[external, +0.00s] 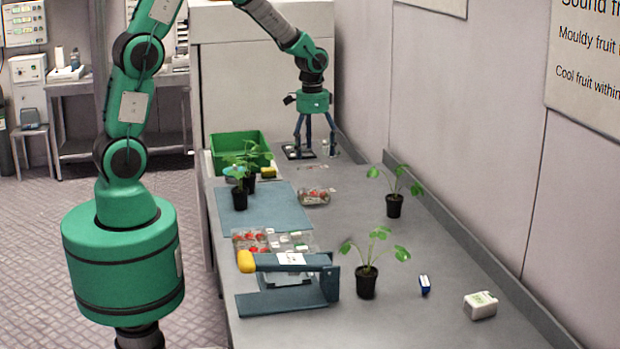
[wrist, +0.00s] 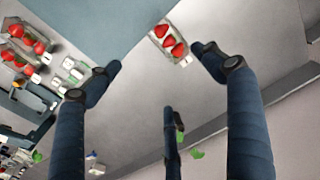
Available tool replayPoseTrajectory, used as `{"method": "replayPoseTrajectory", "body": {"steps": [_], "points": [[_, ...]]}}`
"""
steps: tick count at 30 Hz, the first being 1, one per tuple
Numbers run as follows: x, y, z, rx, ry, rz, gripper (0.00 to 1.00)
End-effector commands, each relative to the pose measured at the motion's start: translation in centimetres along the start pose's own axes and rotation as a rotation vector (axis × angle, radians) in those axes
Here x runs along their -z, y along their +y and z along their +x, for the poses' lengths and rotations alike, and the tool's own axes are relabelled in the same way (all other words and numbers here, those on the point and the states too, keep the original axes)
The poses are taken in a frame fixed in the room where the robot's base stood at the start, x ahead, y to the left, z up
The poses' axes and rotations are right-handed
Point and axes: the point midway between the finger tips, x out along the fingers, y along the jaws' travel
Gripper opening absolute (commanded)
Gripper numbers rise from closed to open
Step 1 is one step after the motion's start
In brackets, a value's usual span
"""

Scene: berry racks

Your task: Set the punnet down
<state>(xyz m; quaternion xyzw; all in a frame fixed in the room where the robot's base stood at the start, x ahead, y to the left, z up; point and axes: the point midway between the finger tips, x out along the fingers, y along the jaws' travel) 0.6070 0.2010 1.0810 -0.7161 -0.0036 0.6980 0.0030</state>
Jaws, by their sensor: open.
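A clear punnet with red strawberries (external: 313,196) sits on the bench, at the right edge of the blue mat. In the wrist view this punnet (wrist: 170,42) shows beyond my fingertips, upright on the bench. My gripper (external: 315,150) points down over the far end of the bench, behind that punnet and apart from it. In the wrist view its fingers (wrist: 156,68) are spread, with bare bench between them and nothing held. In the external view, small pale and dark shapes around the fingertips are too small to make out.
The blue mat (external: 283,202) bears potted seedlings. A green crate (external: 233,143) stands at the back left. More punnets (external: 252,240) lie behind a blue sealer-like device (external: 290,300). Potted plants (external: 394,205) (external: 367,282), a blue item (external: 424,285) and a white box (external: 480,305) stand to the right.

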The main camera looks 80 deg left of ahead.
Motion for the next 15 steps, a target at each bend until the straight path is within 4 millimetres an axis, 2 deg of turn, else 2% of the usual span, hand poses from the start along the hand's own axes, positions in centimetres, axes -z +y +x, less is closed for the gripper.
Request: {"method": "replayPoseTrajectory", "body": {"steps": [1, 8, 15], "points": [[-0.2, 0.6, -1.3, 0.005, 0.014, 0.002, 0.81], [-2.4, 4.0, -7.0, 0.02, 0.073, 0.003, 0.81], [-5.7, 7.7, -12.4, 0.031, 0.141, 0.003, 0.81]]}}
